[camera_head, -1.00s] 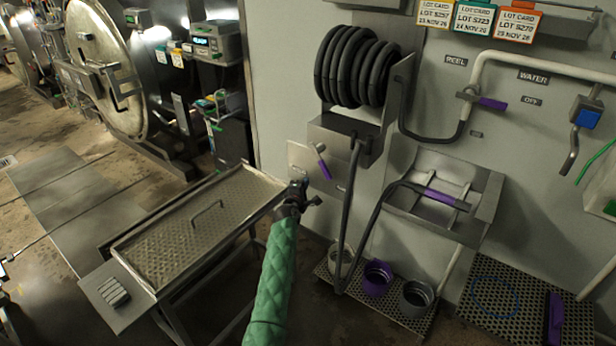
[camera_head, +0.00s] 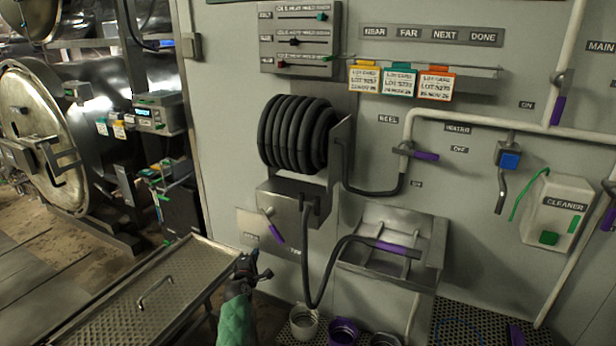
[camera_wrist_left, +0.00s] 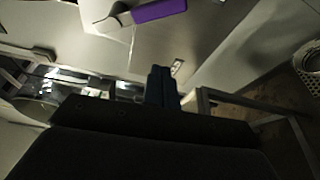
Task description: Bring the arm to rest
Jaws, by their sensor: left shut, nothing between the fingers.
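My left gripper (camera_head: 250,268) shows in the head view at the lower middle, at the end of my green-sleeved arm. It is shut and empty, close to the right end of the perforated metal tray table (camera_head: 112,318). A lever with a purple handle (camera_head: 277,233) on the wall plate is just up and right of it, apart from it in the picture. In the left wrist view the shut fingers (camera_wrist_left: 162,88) point at the wall, and a purple handle (camera_wrist_left: 158,10) is at the top. My right gripper is not in view.
A black hose reel (camera_head: 292,133) hangs on the wall; its hose loops down to a metal sink (camera_head: 395,268). Several buckets, including a purple one (camera_head: 343,331), stand below on the floor. A large round autoclave door (camera_head: 40,140) is at the left.

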